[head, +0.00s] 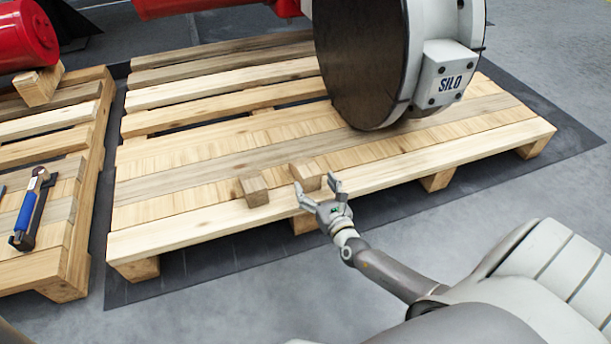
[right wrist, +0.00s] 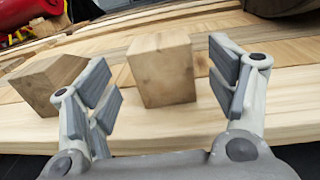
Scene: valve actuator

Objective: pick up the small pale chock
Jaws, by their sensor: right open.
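Two small wooden chocks stand on the near side of the right-hand pallet. The right one (head: 306,174) also shows in the right wrist view (right wrist: 162,70), upright beyond the fingertips and between them. The left one (head: 254,190) also shows in the right wrist view (right wrist: 46,84), left of and partly behind the left finger. Both look alike in colour, so I cannot tell which is the pale one. My right gripper (head: 317,183) is open and empty, pointing at the right chock from the pallet's near edge; it also shows in the right wrist view (right wrist: 165,84). My left gripper is not in view.
The slatted pallet (head: 180,210) bears a big grey valve actuator marked SILO (head: 452,78) at the back right. A second pallet (head: 35,268) at the left holds a blue-handled tool (head: 30,208) and a wooden block (head: 38,86) under a red cylinder (head: 27,36).

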